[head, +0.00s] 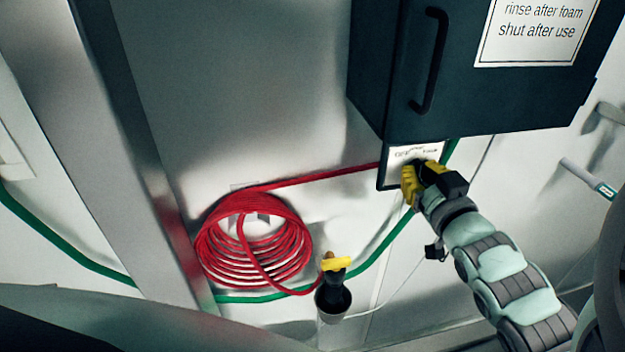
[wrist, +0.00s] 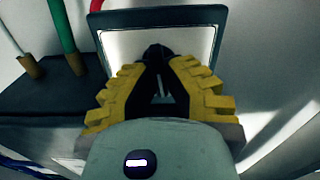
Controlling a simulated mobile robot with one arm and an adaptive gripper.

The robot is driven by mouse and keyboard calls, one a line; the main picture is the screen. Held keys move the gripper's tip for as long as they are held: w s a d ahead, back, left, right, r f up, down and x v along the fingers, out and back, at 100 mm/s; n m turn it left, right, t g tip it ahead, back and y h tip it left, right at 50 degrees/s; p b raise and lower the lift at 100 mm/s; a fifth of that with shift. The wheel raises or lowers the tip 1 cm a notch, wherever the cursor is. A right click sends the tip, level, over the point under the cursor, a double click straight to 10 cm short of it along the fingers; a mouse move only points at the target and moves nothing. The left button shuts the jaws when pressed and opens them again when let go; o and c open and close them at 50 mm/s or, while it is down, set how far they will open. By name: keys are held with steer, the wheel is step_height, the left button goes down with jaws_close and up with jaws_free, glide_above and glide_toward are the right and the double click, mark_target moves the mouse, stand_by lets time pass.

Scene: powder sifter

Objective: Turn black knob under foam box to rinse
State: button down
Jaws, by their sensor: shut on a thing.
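The dark foam box (head: 415,70) hangs on the wall at the upper right of the head view, with a handle and a sign. Under it is a small plate (head: 398,153) with a dark frame and printed marks too small to read. My gripper (head: 420,172) is at this plate with its yellow fingers. In the wrist view my gripper (wrist: 160,80) is shut on the black knob (wrist: 157,55), whose dark top shows between the yellow fingers. A pale mark shows on the knob. The fingers hide most of the knob, and its setting cannot be read.
A coiled red hose (head: 225,240) hangs on the wall to the left. A black nozzle with a yellow part (head: 337,264) stands in a holder below. A green hose (head: 380,243) runs along the wall behind. A pale pipe (head: 583,177) juts out at right.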

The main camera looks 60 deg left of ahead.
steer(key=shift+w+f+m, duration=0.1)
steer(key=shift+f+m, duration=0.05)
steer(key=shift+m, duration=0.55)
steer(key=c, duration=1)
jaws_free()
steer(key=n+p, duration=0.2)
steer(key=n, duration=0.1)
steer(key=n+p, duration=0.1)
steer(key=n, duration=0.1)
steer(key=shift+s+a+r, duration=0.1)
steer(key=shift+s+r, duration=0.15)
steer(key=shift+r, duration=0.1)
steer(key=shift+n+p, duration=0.7)
steer(key=shift+p, duration=0.1)
steer(key=n+p, duration=0.1)
steer(key=p, duration=0.4)
steer(key=shift+n+p, duration=0.35)
steer(key=shift+n, duration=0.05)
steer(key=n+p, duration=0.1)
steer(key=p, duration=0.4)
steer(key=shift+f, duration=0.15)
